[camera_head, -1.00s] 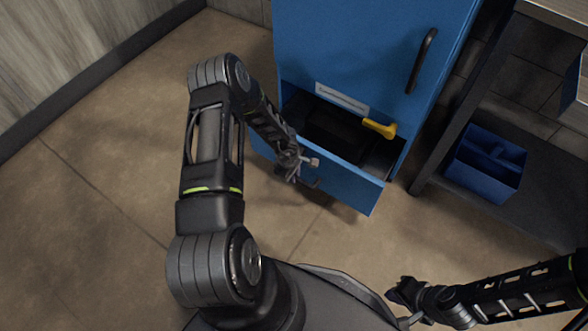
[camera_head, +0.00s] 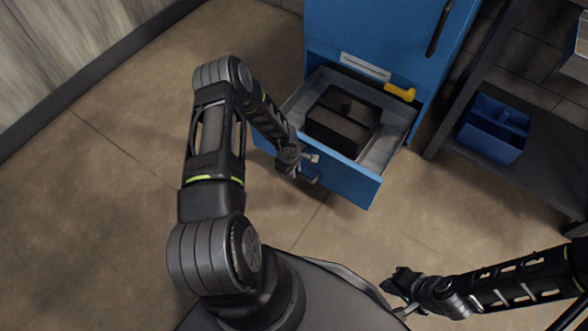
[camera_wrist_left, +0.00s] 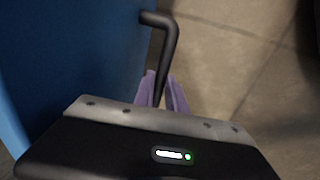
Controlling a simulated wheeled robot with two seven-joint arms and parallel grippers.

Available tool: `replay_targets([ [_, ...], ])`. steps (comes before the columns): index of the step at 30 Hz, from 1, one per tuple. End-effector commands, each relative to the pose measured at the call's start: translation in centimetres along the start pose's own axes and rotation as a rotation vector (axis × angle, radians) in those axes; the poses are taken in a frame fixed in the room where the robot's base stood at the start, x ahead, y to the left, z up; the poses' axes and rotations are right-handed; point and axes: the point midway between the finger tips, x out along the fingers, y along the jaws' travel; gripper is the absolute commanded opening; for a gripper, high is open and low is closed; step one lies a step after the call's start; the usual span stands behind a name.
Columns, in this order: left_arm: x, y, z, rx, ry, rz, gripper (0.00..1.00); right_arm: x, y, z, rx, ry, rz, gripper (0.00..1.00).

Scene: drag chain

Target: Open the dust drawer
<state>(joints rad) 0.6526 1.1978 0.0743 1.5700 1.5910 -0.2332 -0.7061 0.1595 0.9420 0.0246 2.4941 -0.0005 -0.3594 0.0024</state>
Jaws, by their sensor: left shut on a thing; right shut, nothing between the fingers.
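The dust drawer (camera_head: 348,186) is a blue-fronted drawer low in a blue cabinet (camera_head: 375,35). It is pulled well out, and a black box (camera_head: 343,119) lies inside it. My left gripper (camera_head: 305,168) is at the drawer's front. In the left wrist view its purple fingers (camera_wrist_left: 168,92) are shut on the black drawer handle (camera_wrist_left: 167,52), beside the blue front. My right gripper (camera_head: 393,284) is shut and empty at the lower right, away from the drawer.
A yellow handle (camera_head: 400,92) shows at the cabinet above the drawer. A black door handle (camera_head: 439,28) is higher up. A dark shelf (camera_head: 550,150) with a blue bin (camera_head: 494,128) stands to the right. The tiled floor (camera_head: 90,210) at left is clear.

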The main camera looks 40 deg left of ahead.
Motion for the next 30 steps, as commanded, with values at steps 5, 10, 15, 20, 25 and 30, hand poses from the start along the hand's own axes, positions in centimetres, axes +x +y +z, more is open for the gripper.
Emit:
replay_targets([
  [5,0.0,0.0,0.0,0.000,0.000,0.001,0.00,0.0,0.0,0.0,0.000,0.000,0.000,0.00],
  [10,0.0,0.0,0.0,0.000,0.000,0.001,0.24,0.0,0.0,0.0,0.000,0.000,0.000,0.00],
  [15,0.0,0.0,0.0,0.000,0.000,0.001,0.38,0.0,0.0,0.0,0.000,0.000,0.000,0.00],
  [20,0.0,0.0,0.0,0.000,0.000,0.000,0.38,0.0,0.0,0.0,0.000,0.000,0.000,0.00],
  [25,-0.5,0.1,0.0,0.001,0.001,0.001,0.38,-0.2,-0.1,0.0,0.000,0.000,0.000,0.00],
  [30,-2.5,0.2,-0.1,0.001,0.001,0.002,0.38,-0.9,-0.5,0.2,-0.002,-0.005,-0.002,0.00],
])
